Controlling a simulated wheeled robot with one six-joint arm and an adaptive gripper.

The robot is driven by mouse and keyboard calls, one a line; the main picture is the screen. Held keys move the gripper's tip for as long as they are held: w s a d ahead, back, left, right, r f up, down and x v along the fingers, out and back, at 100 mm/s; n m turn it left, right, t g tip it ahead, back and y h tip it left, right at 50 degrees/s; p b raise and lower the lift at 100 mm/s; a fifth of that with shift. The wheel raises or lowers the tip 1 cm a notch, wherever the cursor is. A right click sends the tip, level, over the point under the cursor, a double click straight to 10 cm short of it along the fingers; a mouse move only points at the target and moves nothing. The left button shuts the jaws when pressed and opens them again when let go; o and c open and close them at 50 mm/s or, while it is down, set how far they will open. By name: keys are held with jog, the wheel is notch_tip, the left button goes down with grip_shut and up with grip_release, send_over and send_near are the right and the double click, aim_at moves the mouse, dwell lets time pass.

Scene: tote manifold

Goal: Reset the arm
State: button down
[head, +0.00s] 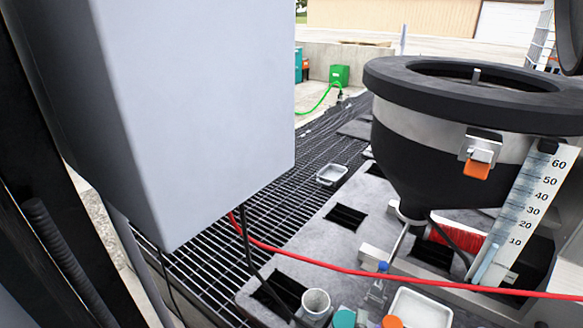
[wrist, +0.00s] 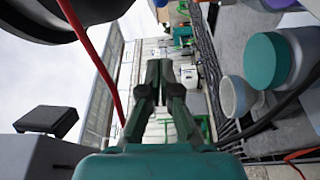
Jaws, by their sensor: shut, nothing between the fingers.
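My gripper (wrist: 159,72) shows in the wrist view, reaching up from the bottom centre. Its two dark green fingers meet at the tips, with nothing between them. The gripper does not show in the head view. The wrist picture looks turned sideways, with a building and sky lying on their side behind the fingers.
In the head view a black and grey hopper (head: 400,120) stands at the right beside a scale (head: 528,205). A red hose (head: 400,272) crosses the grey deck. A large grey box (head: 190,110) blocks the left. Teal-capped containers (wrist: 260,62) lie right of my gripper.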

jog(key=s+f+m+g+y, duration=0.1)
jog(key=s+f+m+y, duration=0.2)
jog(key=s, duration=0.7)
jog(key=s+f+g+y, duration=0.2)
jog(key=s+f, duration=0.4)
jog(key=s, duration=0.5)
jog(key=s+d+r+m, duration=0.1)
jog(key=s+r+m, duration=0.4)
jog(key=s, duration=0.4)
jog(key=s+r+m+y, duration=0.1)
jog(key=s+r+m, duration=0.4)
jog(key=s, duration=0.4)
jog(key=shift+s+d+r, duration=0.25)
jog(key=shift+d+r, duration=0.1)
jog(key=shift+r, duration=0.2)
